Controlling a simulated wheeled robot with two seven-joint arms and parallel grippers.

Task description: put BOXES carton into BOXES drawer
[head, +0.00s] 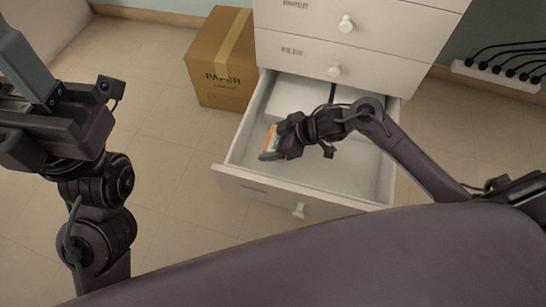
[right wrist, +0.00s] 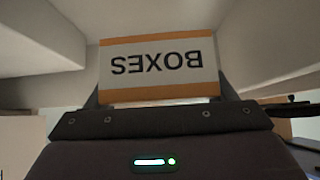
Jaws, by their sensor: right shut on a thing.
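The BOXES carton (right wrist: 150,72), white with orange bands, shows its upside-down BOXES lettering in the right wrist view. In the head view only a small orange and white part of the carton (head: 270,137) shows. My right gripper (head: 272,148) is shut on it, over the left part of the open bottom drawer (head: 345,180). I cannot tell whether the carton touches the drawer floor. The drawer's front label is too small to read. My left gripper (head: 45,110) is at the left edge, away from the drawer; its fingers are not clear.
Above the open drawer are shut drawers marked FILES (head: 300,55) and PAPER (head: 330,18). A white block-like thing (head: 298,95) is at the back of the open drawer. A brown PAPER box (head: 215,75) stands left on the floor. A power strip (head: 500,75) is at right.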

